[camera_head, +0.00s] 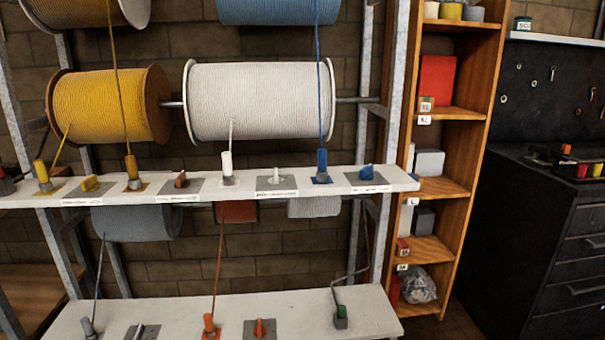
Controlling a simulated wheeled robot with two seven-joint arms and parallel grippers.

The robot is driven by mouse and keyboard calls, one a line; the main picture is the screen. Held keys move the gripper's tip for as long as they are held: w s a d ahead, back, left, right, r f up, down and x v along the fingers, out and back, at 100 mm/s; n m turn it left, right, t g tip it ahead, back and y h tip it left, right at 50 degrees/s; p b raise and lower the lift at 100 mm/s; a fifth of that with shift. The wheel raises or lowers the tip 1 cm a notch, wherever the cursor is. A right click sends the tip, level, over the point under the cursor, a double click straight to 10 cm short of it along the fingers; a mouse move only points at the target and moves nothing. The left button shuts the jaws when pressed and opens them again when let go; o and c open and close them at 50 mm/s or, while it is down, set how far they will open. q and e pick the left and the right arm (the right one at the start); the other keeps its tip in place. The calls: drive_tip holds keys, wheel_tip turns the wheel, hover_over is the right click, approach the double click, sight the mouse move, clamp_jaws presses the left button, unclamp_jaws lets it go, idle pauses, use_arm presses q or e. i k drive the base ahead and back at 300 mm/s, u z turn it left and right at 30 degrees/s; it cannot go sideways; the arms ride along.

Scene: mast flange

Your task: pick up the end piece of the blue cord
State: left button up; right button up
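The blue cord (318,70) hangs from the blue spool (278,10) at the top and runs down in front of the white spool. Its end piece (322,162), a blue upright cylinder, stands on a small blue plate on the upper white shelf (250,186). Just right of it, a separate blue piece (366,172) sits on a grey plate. Neither of my grippers shows in this view.
A yellow spool (108,105) and a white spool (258,100) hang behind the shelf. A lower shelf (270,308) holds more pieces. An orange cabinet (455,190) stands right.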

sight(321, 174)
drive_tip(key=u, duration=0.7)
drive_tip(key=i, duration=0.7)
drive_tip(key=u, duration=0.45)
